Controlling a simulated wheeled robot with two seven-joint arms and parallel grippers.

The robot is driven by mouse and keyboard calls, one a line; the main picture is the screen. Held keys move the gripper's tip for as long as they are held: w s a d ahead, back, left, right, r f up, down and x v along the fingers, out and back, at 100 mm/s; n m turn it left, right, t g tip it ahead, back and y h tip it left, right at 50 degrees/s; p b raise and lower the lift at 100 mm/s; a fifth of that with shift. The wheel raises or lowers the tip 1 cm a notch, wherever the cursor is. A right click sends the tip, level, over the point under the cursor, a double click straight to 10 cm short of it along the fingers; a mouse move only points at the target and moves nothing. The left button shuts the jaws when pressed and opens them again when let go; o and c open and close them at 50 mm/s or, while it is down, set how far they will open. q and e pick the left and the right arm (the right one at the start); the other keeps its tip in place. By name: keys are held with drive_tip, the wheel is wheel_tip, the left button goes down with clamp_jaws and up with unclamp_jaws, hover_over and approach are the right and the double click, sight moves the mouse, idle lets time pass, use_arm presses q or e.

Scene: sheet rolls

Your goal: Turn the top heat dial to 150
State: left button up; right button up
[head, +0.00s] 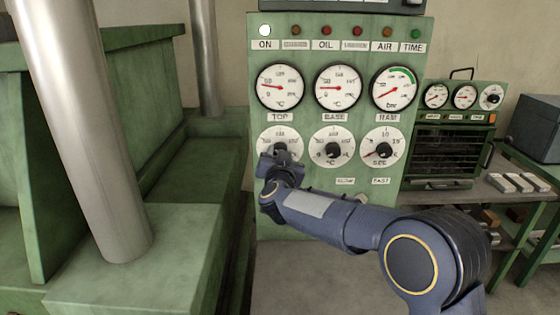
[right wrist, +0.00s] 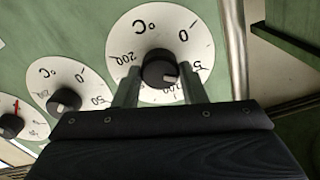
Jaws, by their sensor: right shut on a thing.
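The top heat dial (head: 267,138) is a white round face with a black knob, the leftmost of three dials on the green panel, under the TOP label. In the head view my right gripper (head: 281,153) covers its middle and its knob. In the right wrist view the dial face (right wrist: 143,28) appears upside down, with 0 and 200 readable and other numbers partly hidden by the fingers. My right gripper (right wrist: 160,76) has a finger on each side of the black knob (right wrist: 156,68) and is shut on it. The knob's pale mark points toward the lower right there; its exact reading is unclear. My left gripper is out of view.
The base dial (head: 331,137) and ram dial (head: 382,140) sit to the right. The top gauge (head: 279,86) above has its red needle pointing left. Green machinery with a steel column (head: 90,130) stands at left; a small oven (head: 447,152) stands at right.

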drive_tip(key=shift+f+m+b, duration=0.1)
drive_tip(key=shift+m+b, duration=6)
drive_tip(key=shift+m, duration=5.6)
drive_tip(key=o, duration=1)
drive_tip(key=shift+s, duration=0.1)
drive_tip(key=s+b, duration=0.2)
drive_tip(key=s, duration=0.5)
drive_tip(key=shift+s, duration=0.35)
